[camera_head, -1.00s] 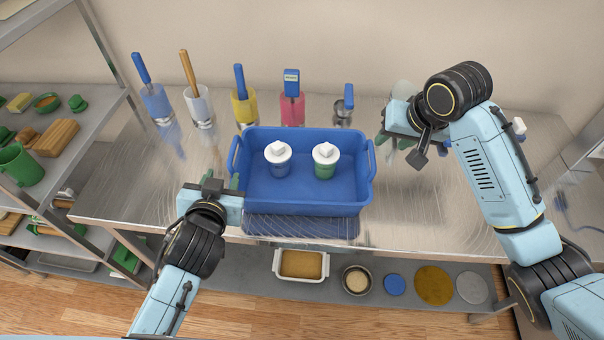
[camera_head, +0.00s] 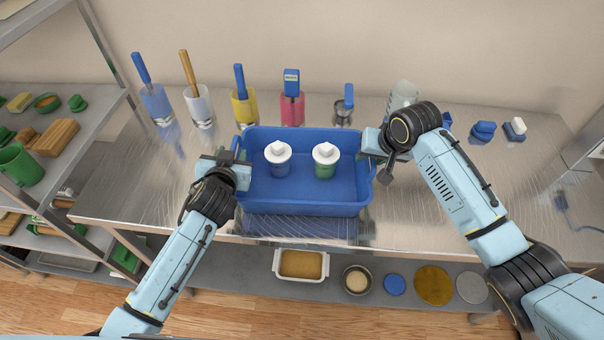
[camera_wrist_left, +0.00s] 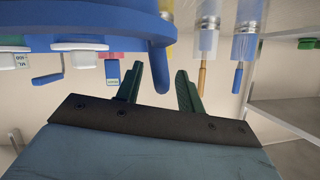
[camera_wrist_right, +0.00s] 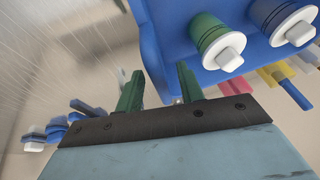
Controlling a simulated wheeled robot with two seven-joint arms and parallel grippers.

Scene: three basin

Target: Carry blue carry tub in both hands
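The blue carry tub (camera_head: 305,208) stands on the metal table with a white-capped blue container (camera_head: 279,169) and a white-capped green container (camera_head: 325,169) inside. My left gripper (camera_head: 234,163) is at the tub's left handle. In the left wrist view its green fingers (camera_wrist_left: 160,90) are apart, with the blue handle (camera_wrist_left: 160,70) between them and gaps visible. My right gripper (camera_head: 372,160) is at the tub's right end. In the right wrist view its fingers (camera_wrist_right: 160,88) are apart, with the blue handle (camera_wrist_right: 149,45) reaching between them. The head view partly hides both handles behind the grippers.
Several cups with utensils, including a yellow one (camera_head: 244,107), stand behind the tub. A clear container (camera_head: 402,95) stands behind my right gripper, and blue items (camera_head: 483,131) lie further right. A shelf rack (camera_head: 95,95) is at the left. The table right of the tub is mostly clear.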

